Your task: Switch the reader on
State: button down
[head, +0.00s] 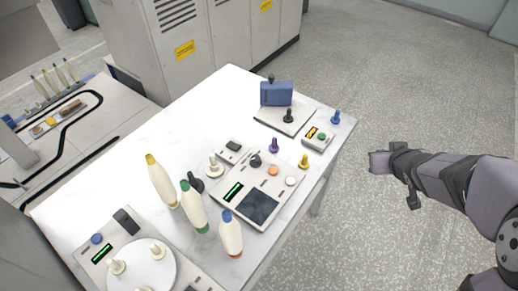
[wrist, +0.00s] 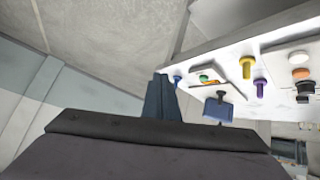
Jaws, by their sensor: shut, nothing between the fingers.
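A white console (head: 230,208) with a lit green display, a dark square pad, a black knob, an orange button (head: 273,171) and a white button (head: 290,181) sits mid-table. A smaller white box (head: 318,144) with a lit orange display and a green button (head: 322,136) sits near the table's right corner. I cannot tell which one is the reader. In the wrist view, the green button (wrist: 204,78) and the orange button (wrist: 301,73) also show. My gripper (head: 376,162) is shut and empty, off the table's right side. Its fingers (wrist: 160,92) touch nothing.
Blue (head: 336,117), yellow (head: 304,161) and purple (head: 273,145) pegs stand around the consoles. A blue block (head: 276,93) on a stand is at the back. Several bobbins, including a green-topped one (head: 194,210), stand front left. A turntable unit (head: 145,265) is at front left.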

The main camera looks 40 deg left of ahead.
jog(key=a+n+y+b, duration=0.1)
jog(key=a+n+y, duration=0.3)
jog(key=a, duration=0.9)
jog(key=s+a+f+n+g+y+b, duration=0.2)
jog(key=s+a+n+g+y, duration=0.3)
jog(key=s+a, duration=0.8)
jog(key=a+n+g, duration=0.1)
jog(key=a+g, duration=0.2)
jog(key=a, duration=0.1)
jog(key=shift+a+f+n+y, duration=0.15)
jog(key=shift+f+n+y, duration=0.15)
jog(key=shift+y, duration=0.1)
send_over(234, 146)
jog(key=d, duration=0.3)
notch_tip(234, 146, down, 4)
jog(key=shift+d+r+p, duration=0.1)
jog(key=shift+p, duration=0.3)
notch_tip(234, 146, down, 2)
jog(key=shift+d+f, duration=0.15)
jog(key=shift+f, duration=0.05)
jog(key=shift+d+f, duration=0.15)
jog(key=shift+f, duration=0.7)
jog(key=shift+w, duration=0.1)
